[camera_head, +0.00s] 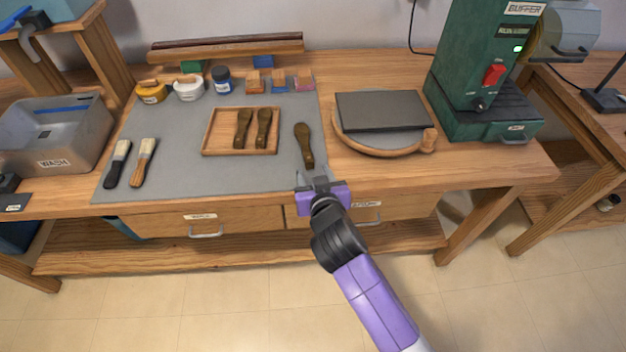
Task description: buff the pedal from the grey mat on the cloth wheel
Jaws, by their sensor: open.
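A dark brown pedal (303,140) lies on the right side of the grey mat (185,178), its narrow end toward me. My gripper (313,175) is open at the mat's front right corner, just in front of that narrow end. I cannot tell whether its fingers are beside the pedal or above it. Two similar pedals (243,127) (264,127) lie in a wooden tray (204,147) on the mat. The green buffer machine (472,60) stands at the back right with a green light lit. A tan wheel (545,38) shows partly at its right side, mostly hidden by a grey hood (572,28).
A round wooden board with a dark slab (382,111) stands right of the mat. Two brushes (118,160) (143,162), several jars (188,90) and small blocks (255,82) occupy the mat. A grey wash bin (58,150) stands at left. The mat's front middle is clear.

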